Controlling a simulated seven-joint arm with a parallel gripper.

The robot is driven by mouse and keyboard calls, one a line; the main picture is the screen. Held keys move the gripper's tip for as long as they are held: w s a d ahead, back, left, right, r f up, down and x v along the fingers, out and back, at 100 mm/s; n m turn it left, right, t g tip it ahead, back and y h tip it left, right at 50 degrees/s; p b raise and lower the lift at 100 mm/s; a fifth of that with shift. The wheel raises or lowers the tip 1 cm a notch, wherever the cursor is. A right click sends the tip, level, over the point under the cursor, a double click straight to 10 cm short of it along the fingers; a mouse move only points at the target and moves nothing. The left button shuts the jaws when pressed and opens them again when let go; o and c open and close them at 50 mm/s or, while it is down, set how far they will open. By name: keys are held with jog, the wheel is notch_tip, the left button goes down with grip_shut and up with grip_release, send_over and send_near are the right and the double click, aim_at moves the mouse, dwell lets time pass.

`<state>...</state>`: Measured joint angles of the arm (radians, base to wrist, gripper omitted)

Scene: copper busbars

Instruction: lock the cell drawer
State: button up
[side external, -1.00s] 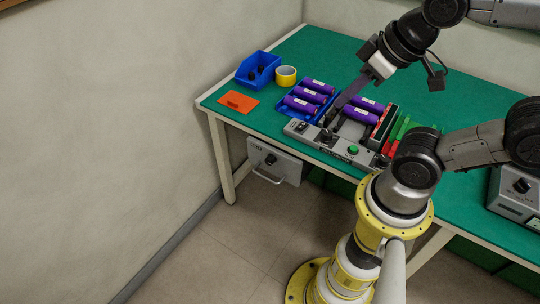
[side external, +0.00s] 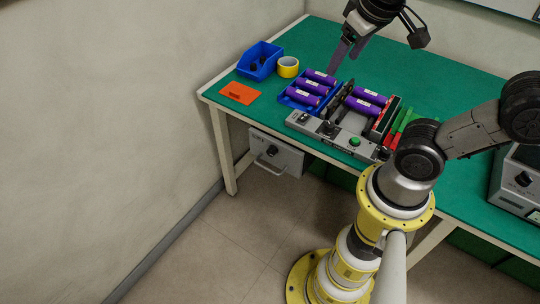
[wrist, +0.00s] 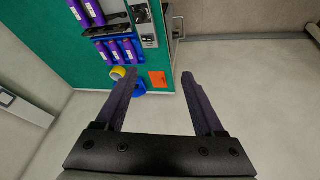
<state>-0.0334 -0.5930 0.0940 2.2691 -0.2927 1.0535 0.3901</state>
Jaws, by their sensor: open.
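The cell drawer (side external: 290,159) is a grey box under the left end of the green table. Its front carries a dark round knob (side external: 271,150) and a pale bar handle (side external: 264,165). The knob's turn is too small to read. My gripper (side external: 347,55) is raised above the table behind the purple cells, well apart from the drawer. In the wrist view my gripper (wrist: 158,78) is open, with nothing between its two dark fingers. A metal handle shows at the table edge in the wrist view, partly cut off from clear sight.
The table (side external: 440,90) holds a blue tray of purple cells (side external: 306,98), a grey control panel (side external: 325,130), a blue bin (side external: 260,61), yellow tape (side external: 288,67) and an orange card (side external: 239,93). A table leg (side external: 222,150) stands left of the drawer. Floor before it is clear.

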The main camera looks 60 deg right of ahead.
jog(key=w+f+n+g+h, duration=0.1)
jog(key=w+f+g+h, duration=0.2)
jog(key=w, duration=0.6)
jog(key=w+f+n+g+h, duration=0.1)
jog(key=w+f+h, duration=0.2)
jog(key=w+f, duration=0.4)
jog(key=w+a+f+n+t+h, duration=0.1)
jog(key=w+a+f+n+h, duration=0.15)
jog(key=f, duration=0.35)
jog(key=w+a+f+n+h, duration=0.1)
jog(key=w+a+f, duration=0.25)
jog(key=f, duration=0.25)
jog(key=n+t+h, duration=0.3)
jog(key=n+t, duration=0.1)
jog(key=n, duration=0.4)
send_near(270, 154)
jog(key=shift+m+y, duration=0.25)
jog(key=x, duration=0.8)
jog(key=shift+d+r, duration=0.3)
jog(key=shift+d, duration=0.15)
grip_shut()
